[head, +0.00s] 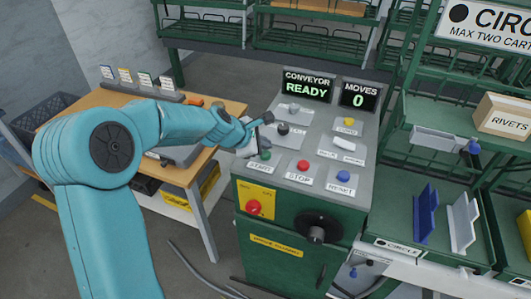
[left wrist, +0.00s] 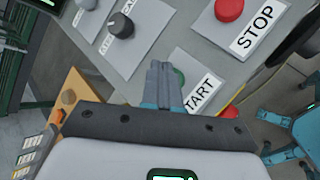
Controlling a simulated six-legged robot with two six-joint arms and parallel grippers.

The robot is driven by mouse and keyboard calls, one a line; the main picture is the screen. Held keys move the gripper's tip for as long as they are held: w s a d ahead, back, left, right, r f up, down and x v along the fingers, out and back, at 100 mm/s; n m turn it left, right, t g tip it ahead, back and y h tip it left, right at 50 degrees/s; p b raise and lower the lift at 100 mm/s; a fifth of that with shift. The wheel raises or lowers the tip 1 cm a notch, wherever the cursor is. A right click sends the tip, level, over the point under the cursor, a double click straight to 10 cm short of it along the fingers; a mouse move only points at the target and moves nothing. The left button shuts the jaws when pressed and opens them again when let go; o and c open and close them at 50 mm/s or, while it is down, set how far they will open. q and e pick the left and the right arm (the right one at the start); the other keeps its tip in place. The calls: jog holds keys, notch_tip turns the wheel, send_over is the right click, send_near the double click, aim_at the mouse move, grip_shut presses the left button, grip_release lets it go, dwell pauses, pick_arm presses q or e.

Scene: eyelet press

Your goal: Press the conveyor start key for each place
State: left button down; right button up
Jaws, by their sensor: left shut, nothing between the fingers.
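The green start key (head: 264,155) sits at the left front of the grey control panel (head: 318,135), above its START label. My left gripper (head: 256,148) is at the panel's left edge, right beside the key. In the left wrist view its two fingers (left wrist: 163,68) are shut with nothing between them. They partly cover the green key (left wrist: 180,77), next to the START label (left wrist: 203,92). I cannot tell whether the fingertips touch the key. The display (head: 306,86) reads CONVEYOR READY, and the moves counter (head: 359,95) reads 0. My right gripper is not in view.
The red stop key (head: 303,166) and blue reset key (head: 343,176) lie right of the start key. A red knob on a yellow plate (head: 254,207) is on the cabinet front. A wooden table (head: 225,103) stands left; green shelves with a rivets box (head: 503,118) stand right.

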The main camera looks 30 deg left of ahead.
pick_arm(q)
jog(key=shift+f, duration=0.1)
dwell(0.3)
jog(key=shift+f+b, duration=0.3)
jog(key=shift+b, duration=0.05)
